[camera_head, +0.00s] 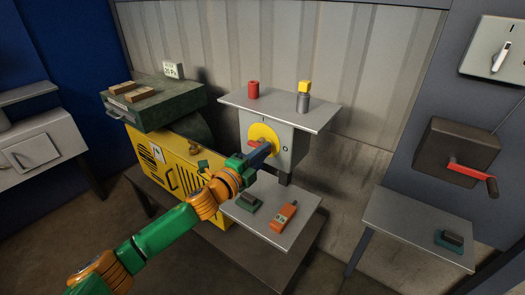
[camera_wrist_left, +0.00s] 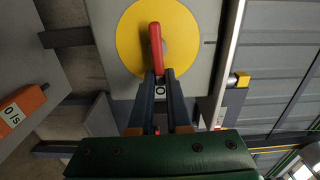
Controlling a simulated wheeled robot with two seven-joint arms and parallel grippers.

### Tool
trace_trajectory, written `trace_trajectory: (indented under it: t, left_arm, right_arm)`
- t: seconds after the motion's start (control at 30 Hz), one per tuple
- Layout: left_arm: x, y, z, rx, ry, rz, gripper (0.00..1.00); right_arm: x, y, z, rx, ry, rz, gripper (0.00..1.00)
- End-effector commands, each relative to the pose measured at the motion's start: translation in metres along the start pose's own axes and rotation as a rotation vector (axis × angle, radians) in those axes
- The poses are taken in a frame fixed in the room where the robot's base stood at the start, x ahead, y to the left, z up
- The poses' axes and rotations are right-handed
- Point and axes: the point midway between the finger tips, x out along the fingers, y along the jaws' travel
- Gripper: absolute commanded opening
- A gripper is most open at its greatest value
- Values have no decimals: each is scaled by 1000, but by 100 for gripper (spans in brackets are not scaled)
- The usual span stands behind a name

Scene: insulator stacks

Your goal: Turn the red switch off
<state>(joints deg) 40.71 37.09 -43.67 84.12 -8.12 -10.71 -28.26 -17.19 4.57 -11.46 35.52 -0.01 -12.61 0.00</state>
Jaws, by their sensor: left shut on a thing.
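The red switch handle (camera_head: 253,143) sits on a round yellow disc (camera_head: 267,130) on the front of a grey box (camera_head: 291,146). In the left wrist view the handle (camera_wrist_left: 156,42) points from the middle of the yellow disc (camera_wrist_left: 128,42) towards my fingers. My left gripper (camera_head: 266,150) is at the disc, its two dark fingers (camera_wrist_left: 159,75) closed around the free end of the handle. The fingers hide that end. A small "O" mark (camera_wrist_left: 160,89) shows between the fingers. My right gripper is not in view.
A grey shelf (camera_head: 237,99) above the box holds a red cylinder (camera_head: 253,90) and a yellow-topped grey piece (camera_head: 304,95). A lower table (camera_head: 300,232) holds an orange device (camera_head: 284,217). A yellow cabinet (camera_head: 180,180) stands left; a red crank (camera_head: 466,172) is at right.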

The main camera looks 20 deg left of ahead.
Motion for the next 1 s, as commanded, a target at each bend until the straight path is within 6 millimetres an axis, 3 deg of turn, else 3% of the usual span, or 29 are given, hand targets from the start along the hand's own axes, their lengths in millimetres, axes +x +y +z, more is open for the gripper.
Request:
trace_trajectory:
  t: [0.67,0.7,0.8,1.0]
  left_arm:
    - [0,-1,1,60,-2,-5,0]
    - [0,-1,1,60,-2,-5,20]
    - [0,-1,1,59,-2,-4,45]
    - [0,0,1,57,-1,-2,45]
  right_arm:
    - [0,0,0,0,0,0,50]
    - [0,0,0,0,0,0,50]
    - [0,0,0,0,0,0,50]
    - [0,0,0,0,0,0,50]
